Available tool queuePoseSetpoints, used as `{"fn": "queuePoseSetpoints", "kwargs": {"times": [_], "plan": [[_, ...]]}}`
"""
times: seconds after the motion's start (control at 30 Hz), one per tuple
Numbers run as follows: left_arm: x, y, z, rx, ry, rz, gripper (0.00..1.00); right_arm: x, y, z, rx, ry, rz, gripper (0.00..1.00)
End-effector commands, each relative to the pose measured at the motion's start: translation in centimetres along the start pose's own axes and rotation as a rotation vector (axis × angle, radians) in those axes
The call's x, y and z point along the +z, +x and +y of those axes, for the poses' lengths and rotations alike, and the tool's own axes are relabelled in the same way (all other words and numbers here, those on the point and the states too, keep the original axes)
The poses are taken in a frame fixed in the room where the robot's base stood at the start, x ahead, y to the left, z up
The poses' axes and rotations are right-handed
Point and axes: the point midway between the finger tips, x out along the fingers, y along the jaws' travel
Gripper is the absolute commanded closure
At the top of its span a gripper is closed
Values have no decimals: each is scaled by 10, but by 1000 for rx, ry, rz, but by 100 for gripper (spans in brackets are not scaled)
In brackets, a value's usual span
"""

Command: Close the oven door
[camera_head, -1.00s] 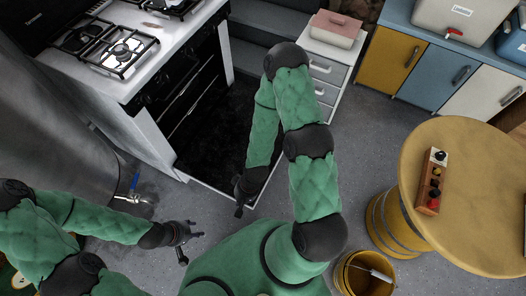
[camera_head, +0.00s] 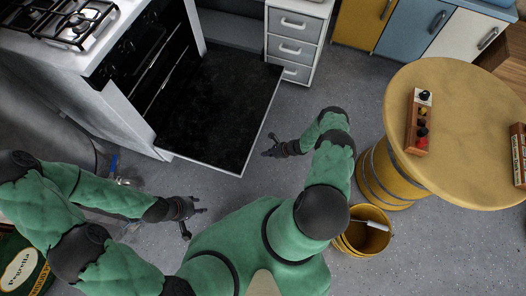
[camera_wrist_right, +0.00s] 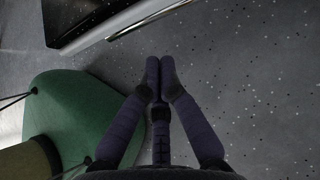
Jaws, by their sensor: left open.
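The oven door (camera_head: 222,105) is folded down flat, its dark inner face up, in front of the white stove (camera_head: 135,100). My right gripper (camera_head: 267,150) is just off the door's outer right edge, apart from it in the head view. In the right wrist view its fingers (camera_wrist_right: 160,72) are together with nothing between them. The door's edge (camera_wrist_right: 90,22) and a silver bar beside it show at the top left of that view. My left gripper (camera_head: 194,218) is open and empty over the floor, in front of the door's near corner.
A round yellow table (camera_head: 460,110) on a barrel base stands at the right, with a yellow bucket (camera_head: 366,235) near it. A white drawer unit (camera_head: 296,40) is behind the door's far end.

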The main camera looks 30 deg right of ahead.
Motion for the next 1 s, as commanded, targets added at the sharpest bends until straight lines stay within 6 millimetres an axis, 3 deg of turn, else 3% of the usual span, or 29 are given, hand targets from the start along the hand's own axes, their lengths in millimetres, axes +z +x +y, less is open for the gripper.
{"fn": "queuePoseSetpoints", "kwargs": {"times": [0.1, 0.27, 0.9, 1.0], "plan": [[0, 4, -2, 0, 0, 0, 57, -18, 0, -19, -81, 72, -39, 100], [0, 7, -2, 0, 0, 1, 57, -23, 3, -27, -115, 100, -57, 100], [-2, 52, -19, 0, 0, 0, 57, -19, 99, -38, -112, 96, -55, 100], [-2, 49, -18, 0, 0, 0, 57, -11, 92, -40, -113, 95, -55, 100]]}}
